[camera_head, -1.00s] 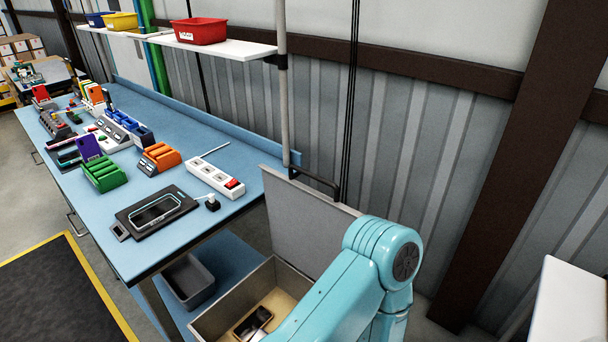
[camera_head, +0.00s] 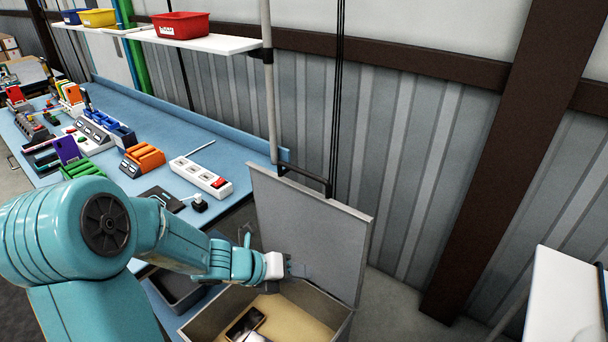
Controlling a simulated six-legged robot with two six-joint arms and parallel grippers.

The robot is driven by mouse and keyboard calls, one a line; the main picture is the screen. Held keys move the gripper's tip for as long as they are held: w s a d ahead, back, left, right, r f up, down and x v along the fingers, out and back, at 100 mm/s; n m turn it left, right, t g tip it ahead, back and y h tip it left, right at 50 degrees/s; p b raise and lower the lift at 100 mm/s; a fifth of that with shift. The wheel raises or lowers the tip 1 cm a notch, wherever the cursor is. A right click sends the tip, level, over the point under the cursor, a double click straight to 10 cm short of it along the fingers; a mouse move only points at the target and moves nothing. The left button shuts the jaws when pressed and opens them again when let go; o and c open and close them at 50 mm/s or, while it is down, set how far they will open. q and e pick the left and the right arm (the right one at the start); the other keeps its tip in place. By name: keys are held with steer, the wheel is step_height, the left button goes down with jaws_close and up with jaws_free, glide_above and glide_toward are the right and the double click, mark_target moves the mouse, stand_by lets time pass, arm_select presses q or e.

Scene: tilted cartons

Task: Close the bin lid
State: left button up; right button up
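The bin (camera_head: 340,325) is an open tan box on the floor at the bottom centre. Its grey flat lid (camera_head: 318,220) stands upright at the back, with a dark bar handle (camera_head: 305,178) along its top edge. My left arm comes in from the left, and its gripper (camera_head: 288,267) is over the bin's left side, in front of the lower part of the lid. Its fingers are small and dark here, so I cannot tell whether they touch the lid or how far apart they are. My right gripper is not in view.
Dark and light items (camera_head: 246,326) lie inside the bin. A blue workbench (camera_head: 165,125) with a power strip (camera_head: 201,178) and several devices stands to the left. A grey tub (camera_head: 178,290) sits on its lower shelf. A white-topped surface (camera_head: 565,290) is at the lower right.

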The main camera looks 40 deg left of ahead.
arm_select(q)
steer(key=a+r+n+t+y, duration=0.2)
steer(key=a+r+n+t, duration=0.1)
steer(key=a+r+n, duration=0.25)
steer(key=n+t+y, duration=0.3)
steer(key=n, duration=0.3)
glide_toward(303, 173)
steer(key=x, duration=0.6)
steer(key=p+x, duration=0.1)
steer(key=x, duration=0.2)
steer(key=shift+w+a+f, duration=0.1)
steer(key=shift+a+f, duration=0.05)
steer(key=shift+a, duration=0.2)
steer(key=shift+w+f, duration=0.2)
steer(key=shift+w, duration=0.5)
steer(key=shift+s, duration=0.15)
steer(key=shift+r, duration=0.1)
steer(key=c, duration=0.5)
jaws_close()
